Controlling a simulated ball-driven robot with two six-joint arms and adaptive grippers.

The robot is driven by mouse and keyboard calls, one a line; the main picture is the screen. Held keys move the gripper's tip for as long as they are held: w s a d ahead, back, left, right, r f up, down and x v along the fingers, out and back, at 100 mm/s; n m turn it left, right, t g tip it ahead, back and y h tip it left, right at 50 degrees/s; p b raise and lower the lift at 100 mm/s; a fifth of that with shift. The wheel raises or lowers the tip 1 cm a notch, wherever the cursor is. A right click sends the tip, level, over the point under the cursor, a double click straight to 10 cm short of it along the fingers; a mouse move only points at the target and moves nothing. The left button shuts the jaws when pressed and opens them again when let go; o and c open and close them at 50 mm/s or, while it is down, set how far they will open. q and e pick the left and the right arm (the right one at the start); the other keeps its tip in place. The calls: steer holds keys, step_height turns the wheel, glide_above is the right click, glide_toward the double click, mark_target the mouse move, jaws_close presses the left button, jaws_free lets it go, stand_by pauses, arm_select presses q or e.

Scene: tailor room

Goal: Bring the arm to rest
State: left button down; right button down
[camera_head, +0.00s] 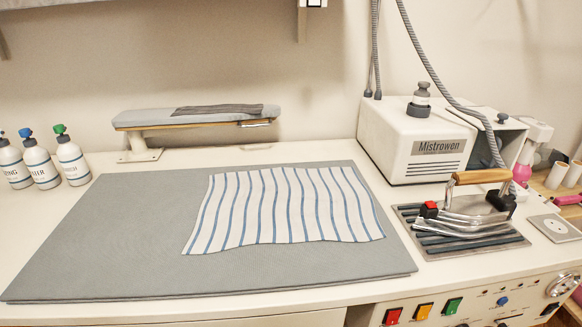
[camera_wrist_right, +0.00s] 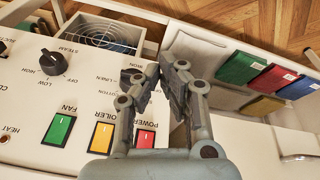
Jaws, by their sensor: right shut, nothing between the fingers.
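My right gripper (camera_wrist_right: 165,88) shows in the right wrist view with its fingers together and nothing between them. Neither arm shows in the head view, and my left gripper is not in view.
A striped cloth (camera_head: 285,207) lies on the grey ironing pad (camera_head: 90,240). An iron (camera_head: 465,210) sits on a ribbed rest (camera_head: 440,245) before the white steam boiler (camera_head: 415,140). Several bottles (camera_head: 42,163) stand at left. Wooden floor (camera_wrist_right: 235,20) shows below the panel.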

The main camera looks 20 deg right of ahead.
steer(key=s+d+f+b, duration=0.15)
steer(key=s+f, duration=0.25)
steer(key=f, duration=0.6)
steer(key=s+f+b, duration=0.2)
steer(key=s+f, duration=0.2)
steer(key=f, duration=0.6)
steer(key=s+f+g+b, duration=0.1)
steer(key=s+f+b, duration=0.2)
steer(key=s+f, duration=0.7)
steer(key=s, duration=0.3)
steer(key=shift+f+g, duration=0.3)
steer(key=shift+g, duration=0.1)
steer(key=shift+d, duration=0.1)
